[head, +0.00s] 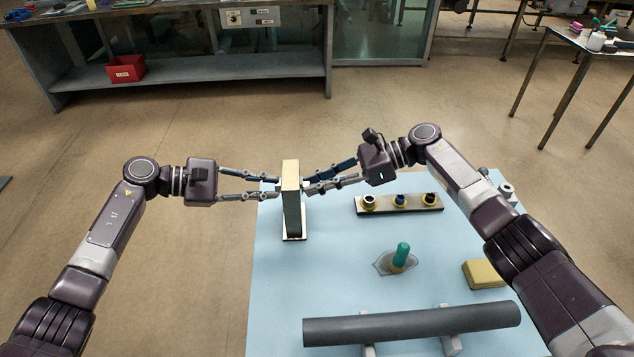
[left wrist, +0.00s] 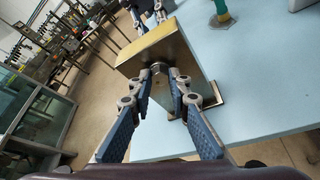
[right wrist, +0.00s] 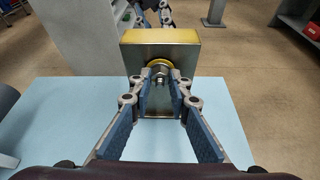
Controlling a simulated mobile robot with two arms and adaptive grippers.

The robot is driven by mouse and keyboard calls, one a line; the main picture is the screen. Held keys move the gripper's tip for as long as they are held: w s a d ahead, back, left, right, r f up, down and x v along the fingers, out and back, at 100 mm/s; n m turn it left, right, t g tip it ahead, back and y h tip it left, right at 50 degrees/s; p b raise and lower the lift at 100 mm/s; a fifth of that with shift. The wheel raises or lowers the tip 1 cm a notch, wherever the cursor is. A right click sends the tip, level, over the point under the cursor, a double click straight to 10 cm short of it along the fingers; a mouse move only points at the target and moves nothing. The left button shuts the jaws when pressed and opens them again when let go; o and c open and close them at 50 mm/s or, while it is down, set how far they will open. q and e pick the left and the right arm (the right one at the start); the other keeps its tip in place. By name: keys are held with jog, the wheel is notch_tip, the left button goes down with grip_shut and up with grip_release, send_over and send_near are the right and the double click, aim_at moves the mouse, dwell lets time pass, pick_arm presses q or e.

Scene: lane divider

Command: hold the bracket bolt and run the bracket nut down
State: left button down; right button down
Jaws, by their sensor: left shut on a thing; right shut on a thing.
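The bracket (head: 291,208) is an upright plate with a brass-coloured top, standing on a small foot at the back left of the blue table. My left gripper (head: 278,188) is at its left face. In the left wrist view its fingers (left wrist: 168,82) close on the round grey end of the bracket bolt (left wrist: 158,67). My right gripper (head: 306,187) is at the opposite face. The fingers partly hide both parts.
On the blue table (head: 330,270) are a strip with three ringed fittings (head: 400,210), a teal-handled thing on a clear dish (head: 402,252), a yellow block (head: 485,273) and a grey pipe (head: 410,325) on supports in front. The middle near the bracket is clear.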

jog(key=c, duration=1.8)
grip_release()
jog(key=v, duration=1.2)
